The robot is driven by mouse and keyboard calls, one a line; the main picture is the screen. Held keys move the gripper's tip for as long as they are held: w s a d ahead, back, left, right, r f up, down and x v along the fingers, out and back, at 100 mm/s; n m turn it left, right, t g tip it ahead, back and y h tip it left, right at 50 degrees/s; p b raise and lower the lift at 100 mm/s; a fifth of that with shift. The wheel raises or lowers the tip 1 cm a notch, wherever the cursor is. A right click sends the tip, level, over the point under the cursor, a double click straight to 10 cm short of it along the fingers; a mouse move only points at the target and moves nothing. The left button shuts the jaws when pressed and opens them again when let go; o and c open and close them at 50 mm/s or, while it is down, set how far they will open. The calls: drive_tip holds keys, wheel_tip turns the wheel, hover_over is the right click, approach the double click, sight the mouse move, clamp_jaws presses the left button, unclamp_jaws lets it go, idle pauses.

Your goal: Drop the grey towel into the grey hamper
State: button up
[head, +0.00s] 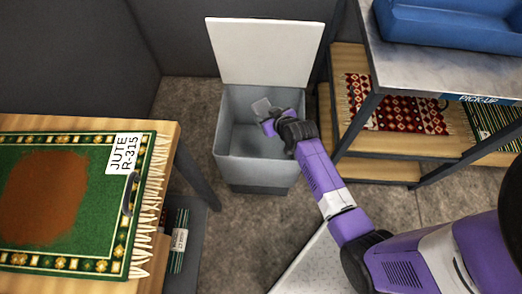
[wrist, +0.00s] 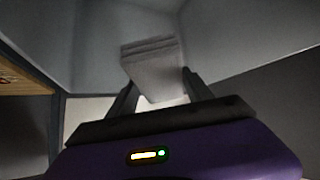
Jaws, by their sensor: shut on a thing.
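The grey hamper (head: 250,172) stands on the floor at the middle of the head view, with its white lid (head: 264,52) raised open at the back. My gripper (head: 268,117) is over the hamper's opening, shut on the small folded grey towel (head: 261,106). In the wrist view the towel (wrist: 152,66) sticks out between my gripper's two dark fingers (wrist: 158,80). Grey hamper walls (wrist: 95,45) seem to surround it there. I cannot tell how deep the towel hangs. The hamper floor under my gripper is partly hidden.
A wooden table (head: 160,128) with a green rug (head: 105,240) labelled JUTE R-315 stands at left. At right, a metal-framed bench (head: 430,75) carries a blue tub (head: 455,22), with a shelf of patterned rugs (head: 395,105) below. Grey walls close off the back.

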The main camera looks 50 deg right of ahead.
drive_tip(key=o, duration=1.3)
drive_tip(key=shift+c, duration=0.2)
drive_tip(key=shift+r, duration=0.1)
drive_tip(key=p+v, duration=0.2)
drive_tip(key=v, duration=0.5)
drive_tip(key=shift+s+r, duration=0.2)
drive_tip(key=shift+s, duration=0.1)
drive_tip(key=shift+a, duration=0.15)
